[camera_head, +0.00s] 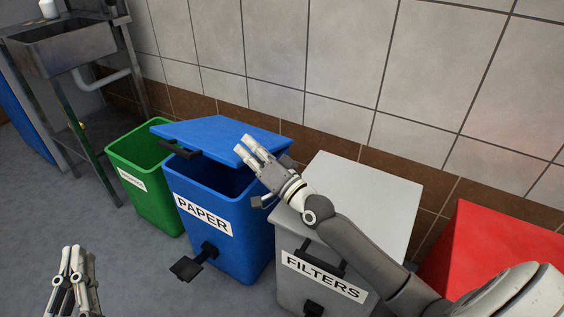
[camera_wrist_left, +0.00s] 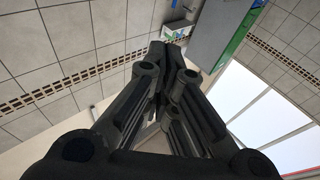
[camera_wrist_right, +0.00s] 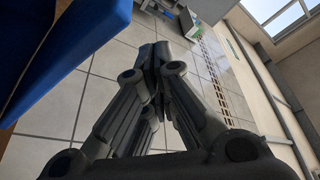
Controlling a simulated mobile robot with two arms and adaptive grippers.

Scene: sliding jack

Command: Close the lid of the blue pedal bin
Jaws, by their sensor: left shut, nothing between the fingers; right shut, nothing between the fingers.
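The blue pedal bin (camera_head: 232,240), labelled PAPER, stands in the middle of the head view. Its blue lid (camera_head: 215,134) is partly raised, tilted above the bin, with a dark gap at the front. A black pedal (camera_head: 187,268) sticks out at its base. My right gripper (camera_head: 244,145) is shut and empty at the lid's right front edge; whether it touches the lid I cannot tell. A blue surface also shows at the upper left of the right wrist view (camera_wrist_right: 75,45). My left gripper (camera_head: 74,250) is shut and empty at the lower left, apart from the bin.
A green bin (camera_head: 150,190) stands open left of the blue bin. A closed grey FILTERS bin (camera_head: 365,200) stands right of it under my right arm, then a red bin (camera_head: 495,245). A metal sink (camera_head: 70,45) is at the upper left. A tiled wall is behind.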

